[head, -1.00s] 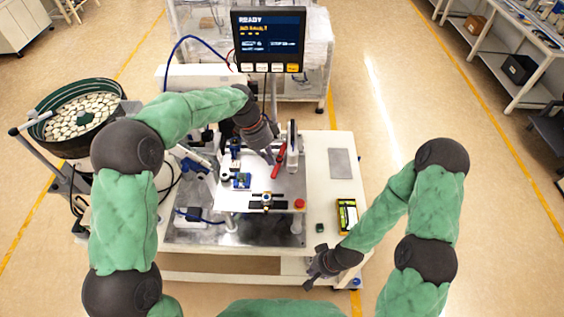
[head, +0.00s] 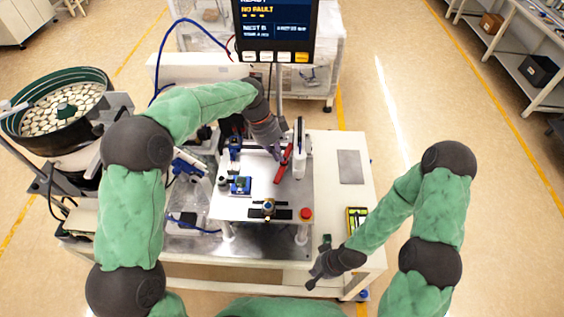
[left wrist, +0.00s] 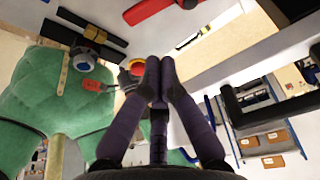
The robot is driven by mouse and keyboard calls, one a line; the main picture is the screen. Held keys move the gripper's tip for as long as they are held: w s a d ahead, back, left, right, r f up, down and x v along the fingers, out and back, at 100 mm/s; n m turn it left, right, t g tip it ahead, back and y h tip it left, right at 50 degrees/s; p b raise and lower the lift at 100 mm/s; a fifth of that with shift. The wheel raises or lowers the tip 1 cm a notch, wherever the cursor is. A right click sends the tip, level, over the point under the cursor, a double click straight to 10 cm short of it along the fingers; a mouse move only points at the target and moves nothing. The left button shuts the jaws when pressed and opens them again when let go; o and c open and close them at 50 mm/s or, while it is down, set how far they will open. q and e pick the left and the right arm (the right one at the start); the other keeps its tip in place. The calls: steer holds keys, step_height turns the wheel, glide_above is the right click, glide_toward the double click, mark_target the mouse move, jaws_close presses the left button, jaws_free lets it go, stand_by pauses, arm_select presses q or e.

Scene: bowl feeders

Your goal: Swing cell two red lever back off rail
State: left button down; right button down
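The red lever (head: 284,164) stands near the back right of the white plate of the cell, slanting beside a white upright post. My left gripper (head: 275,152) is just left of the lever's upper part in the head view; contact cannot be told there. In the left wrist view the fingers (left wrist: 158,72) are together with nothing between them, and the red lever (left wrist: 150,9) lies at the top edge, apart from the tips. My right gripper (head: 319,264) is low at the table's front edge, fingers apart and empty. Which cell is number two cannot be read.
A blue block (head: 240,185), a dark clamp (head: 269,212) and a red button (head: 306,213) sit on the plate. The white post (head: 300,150) stands close right of the lever. A bowl feeder (head: 60,113) is at left, a screen (head: 275,30) behind.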

mark_target(284, 163)
arm_select(q)
steer(key=x, duration=0.9)
arm_select(e)
steer(key=shift+r, duration=0.15)
steer(key=shift+d, duration=0.1)
